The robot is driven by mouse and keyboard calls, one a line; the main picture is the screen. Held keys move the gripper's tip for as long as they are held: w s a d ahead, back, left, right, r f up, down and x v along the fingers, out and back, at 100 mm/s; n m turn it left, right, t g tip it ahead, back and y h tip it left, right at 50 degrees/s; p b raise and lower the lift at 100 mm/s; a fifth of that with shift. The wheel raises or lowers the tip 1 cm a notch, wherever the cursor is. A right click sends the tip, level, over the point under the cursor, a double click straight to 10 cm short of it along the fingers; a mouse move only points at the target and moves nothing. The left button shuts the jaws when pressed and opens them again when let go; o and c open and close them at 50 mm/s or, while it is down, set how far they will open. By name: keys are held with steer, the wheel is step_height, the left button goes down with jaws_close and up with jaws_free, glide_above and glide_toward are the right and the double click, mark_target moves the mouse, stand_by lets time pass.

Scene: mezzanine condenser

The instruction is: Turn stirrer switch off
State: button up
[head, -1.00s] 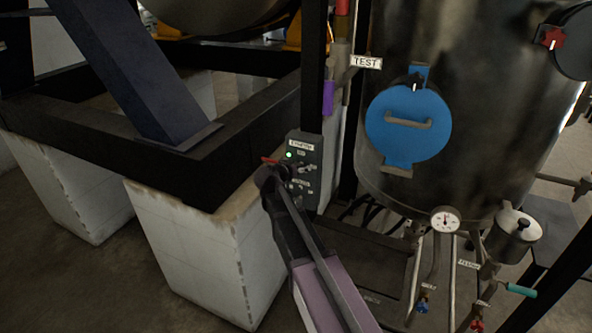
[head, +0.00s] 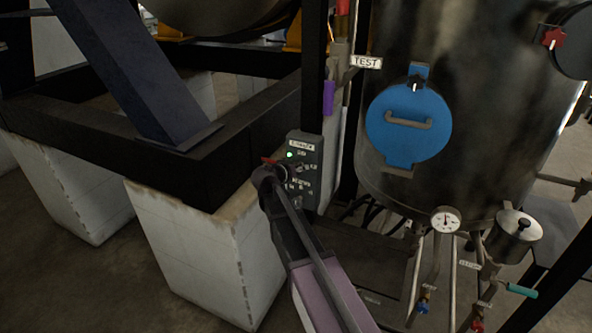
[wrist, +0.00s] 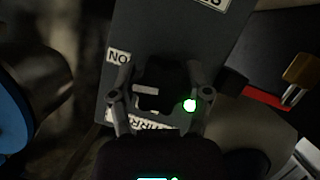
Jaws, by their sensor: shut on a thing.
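The grey control box (head: 309,158) stands against a black post, with a stirrer label at its top and a lit green lamp (head: 290,154). In the wrist view the box (wrist: 185,35) appears upside down, with an ON label at the left and the green lamp (wrist: 190,105) at the right finger. A dark switch knob (wrist: 160,80) with a pale mark sits between my fingers. My gripper (head: 284,174) is at the box front, shut on the knob. In the head view my gripper and wrist hide the knob and part of the lower box.
A concrete block (head: 190,245) and dark steel beams stand left of my arm. The large metal vessel (head: 470,120) with a blue hatch (head: 408,125) is to the right. A gauge (head: 445,220), pipes and small valves are below it. A yellow padlock (wrist: 300,70) shows beside the box.

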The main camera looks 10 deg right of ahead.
steer(key=n+h+b, duration=0.1)
steer(key=n, duration=0.1)
steer(key=shift+w+f+n+g+h, duration=0.1)
steer(key=shift+w+n+g+h, duration=0.05)
steer(key=shift+n+g+h, duration=0.2)
steer(key=n+h+b, duration=0.2)
steer(key=n, duration=0.1)
steer(key=shift+n+b, duration=0.35)
steer(key=n+h+b, duration=0.2)
steer(key=n, duration=0.1)
steer(key=shift+d+n+b, duration=0.1)
steer(key=shift+n+b, duration=0.2)
steer(key=shift+n, duration=0.1)
steer(key=shift+r+n+t+h+b, duration=0.2)
steer(key=shift+n+t+b, duration=0.15)
steer(key=shift+n, duration=0.45)
steer(key=shift+r+n+t+h+b, duration=0.1)
steer(key=shift+n+t+h+b, duration=0.1)
steer(key=shift+n+b, duration=0.45)
steer(key=shift+n, duration=0.25)
steer(key=o, duration=1.2)
steer(key=shift+f, duration=0.1)
